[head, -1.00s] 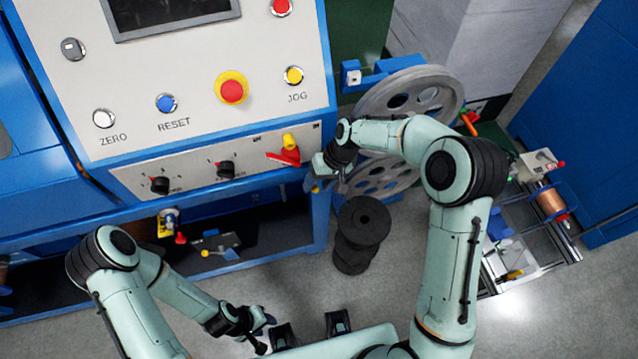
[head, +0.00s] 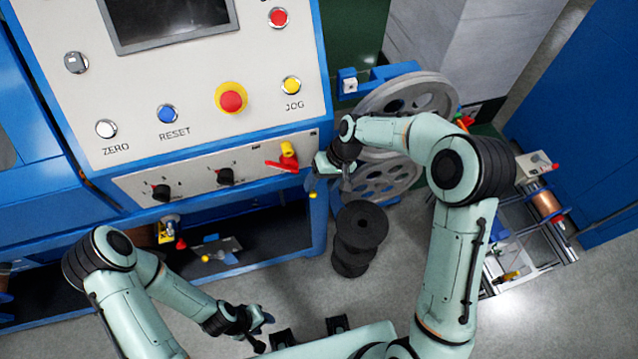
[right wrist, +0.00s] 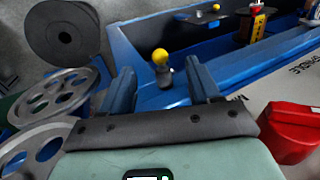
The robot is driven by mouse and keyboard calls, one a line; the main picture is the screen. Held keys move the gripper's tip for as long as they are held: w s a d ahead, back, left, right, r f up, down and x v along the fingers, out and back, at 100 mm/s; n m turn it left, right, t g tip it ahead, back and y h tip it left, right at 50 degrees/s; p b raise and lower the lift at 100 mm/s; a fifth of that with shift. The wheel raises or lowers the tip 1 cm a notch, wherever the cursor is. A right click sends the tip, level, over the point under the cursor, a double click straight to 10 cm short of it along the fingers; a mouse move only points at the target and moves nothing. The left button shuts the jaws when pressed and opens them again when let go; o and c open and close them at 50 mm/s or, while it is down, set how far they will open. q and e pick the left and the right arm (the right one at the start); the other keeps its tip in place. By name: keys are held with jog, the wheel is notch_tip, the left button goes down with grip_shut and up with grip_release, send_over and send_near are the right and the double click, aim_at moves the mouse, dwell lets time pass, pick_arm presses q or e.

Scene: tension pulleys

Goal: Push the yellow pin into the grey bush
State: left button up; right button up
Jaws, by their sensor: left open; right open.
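The yellow pin (right wrist: 161,57) shows its round yellow head in the right wrist view. It stands at the grey bush (right wrist: 166,76) on the blue frame; how deep it sits cannot be told. My right gripper (right wrist: 160,68) is open, with one blue finger on each side of the pin and visible gaps between. In the head view my right gripper (head: 314,182) is at the front right corner of the blue machine, and the pin (head: 312,195) is a small yellow spot there. The bush is hard to make out in that view. My left gripper (head: 262,328) is open and empty, low in the picture.
Black stacked spools (head: 361,225) stand on the floor below. Free floor lies between the machine and my left gripper.

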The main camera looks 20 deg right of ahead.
pick_arm(q)
jog(key=w+r+p, duration=0.2)
jog(key=shift+w+r, duration=0.15)
jog(key=shift+r, duration=0.25)
pick_arm(e)
jog(key=v, duration=0.5)
jog(key=shift+r, duration=0.1)
jog(key=shift+s, duration=0.15)
dwell(0.3)
